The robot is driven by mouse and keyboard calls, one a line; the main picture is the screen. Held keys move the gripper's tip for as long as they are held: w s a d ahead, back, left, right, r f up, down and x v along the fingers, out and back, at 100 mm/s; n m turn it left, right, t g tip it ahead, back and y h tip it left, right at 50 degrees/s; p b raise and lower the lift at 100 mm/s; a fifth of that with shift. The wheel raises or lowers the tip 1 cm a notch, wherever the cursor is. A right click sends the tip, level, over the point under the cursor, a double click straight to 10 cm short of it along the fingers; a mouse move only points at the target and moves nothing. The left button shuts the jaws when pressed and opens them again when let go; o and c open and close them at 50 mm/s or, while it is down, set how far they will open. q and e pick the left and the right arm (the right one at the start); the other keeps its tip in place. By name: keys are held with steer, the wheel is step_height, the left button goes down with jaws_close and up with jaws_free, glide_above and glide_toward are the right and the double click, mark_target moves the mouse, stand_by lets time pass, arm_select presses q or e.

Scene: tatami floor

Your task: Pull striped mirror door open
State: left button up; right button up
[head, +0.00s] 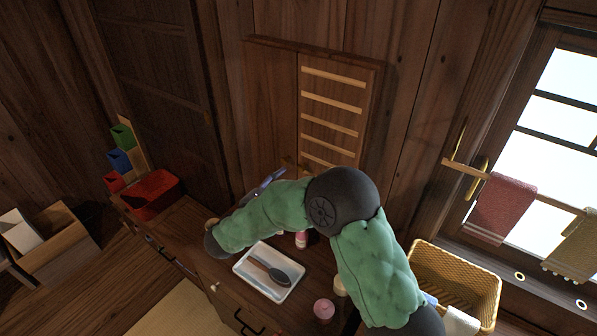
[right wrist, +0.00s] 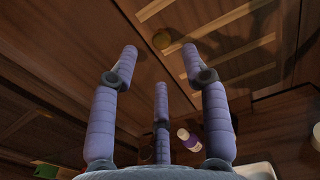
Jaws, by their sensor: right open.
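The striped mirror door (head: 332,112) is the right-hand panel of a wooden wall cabinet, with several pale horizontal slats. It looks closed, flush with the plain left panel (head: 270,100). Its lower part is hidden behind my right arm in the head view. Contact cannot be told. My left gripper is out of view.
Below the cabinet, a wooden counter holds a white tray (head: 246,275) with a dark brush (head: 270,269), a pink jar (head: 324,309) and a bottle (head: 301,240). A red box (head: 152,194) stands left. A wicker basket (head: 455,261) and towel rail (head: 525,192) are right.

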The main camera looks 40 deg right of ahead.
mark_target(300, 168)
steer(key=b+x, duration=0.1)
steer(key=x, duration=0.5)
steer(key=shift+d+f, duration=0.1)
steer(key=shift+d, duration=0.25)
jaws_close()
